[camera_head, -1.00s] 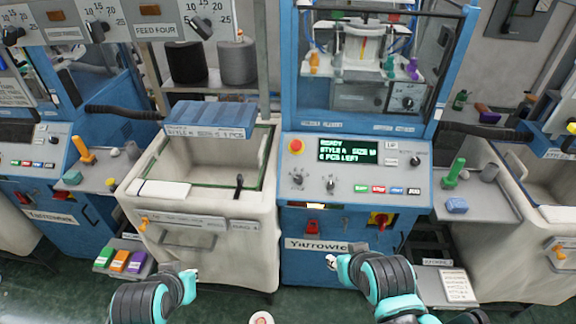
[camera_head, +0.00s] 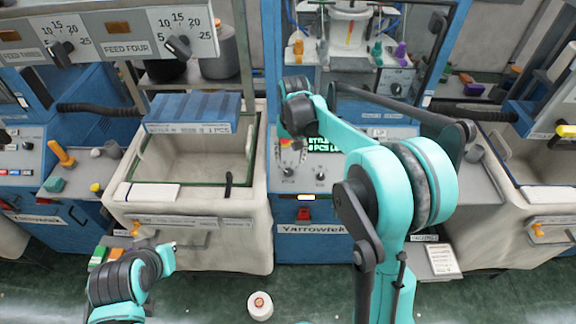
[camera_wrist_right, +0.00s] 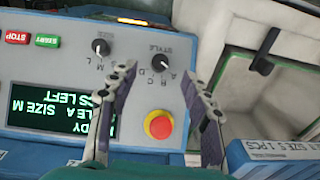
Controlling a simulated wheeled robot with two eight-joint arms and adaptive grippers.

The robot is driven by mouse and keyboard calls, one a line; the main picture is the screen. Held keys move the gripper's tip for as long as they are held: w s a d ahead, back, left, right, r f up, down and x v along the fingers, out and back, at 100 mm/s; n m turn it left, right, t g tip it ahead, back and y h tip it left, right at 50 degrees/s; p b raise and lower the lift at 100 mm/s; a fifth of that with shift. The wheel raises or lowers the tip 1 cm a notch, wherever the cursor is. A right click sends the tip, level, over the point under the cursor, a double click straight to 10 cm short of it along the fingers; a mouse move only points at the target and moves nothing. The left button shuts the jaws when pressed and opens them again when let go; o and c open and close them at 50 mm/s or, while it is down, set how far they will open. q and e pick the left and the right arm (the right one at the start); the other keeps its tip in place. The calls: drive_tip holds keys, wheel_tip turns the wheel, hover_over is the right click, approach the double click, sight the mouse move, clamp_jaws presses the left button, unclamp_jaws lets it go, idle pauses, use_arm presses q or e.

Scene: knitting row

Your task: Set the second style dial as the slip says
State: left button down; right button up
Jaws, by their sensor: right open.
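The style dial (camera_wrist_right: 160,62) is a dark knob with letters around it on the grey panel of the middle machine. In the head view it is the left knob (camera_head: 289,172), below my right gripper (camera_head: 291,148). In the right wrist view, upside down, my right gripper (camera_wrist_right: 160,82) is open, with its fingertips either side of the dial's front, apart from it. The display (camera_wrist_right: 62,118) reads style A, size M. A white paper slip (camera_head: 441,259) lies at lower right; its writing is too small to read. My left gripper (camera_head: 172,252) is low at left; its jaws are unclear.
The size dial (camera_wrist_right: 100,47) is beside the style dial. A red stop button (camera_wrist_right: 159,124) sits between my right fingers, nearer the wrist. Green (camera_wrist_right: 48,41) and red (camera_wrist_right: 18,38) buttons lie farther left. A cream bin (camera_head: 119,213) stands left of the machine.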

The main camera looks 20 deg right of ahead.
sight(288, 172)
drive_tip(key=shift+w+f+g, duration=0.4)
drive_tip(key=shift+w+f, duration=0.7)
drive_tip(key=shift+f, duration=0.1)
wheel_tip(288, 172, down, 7)
drive_tip(key=shift+f+b, duration=0.2)
drive_tip(key=shift+b, duration=0.45)
clamp_jaws()
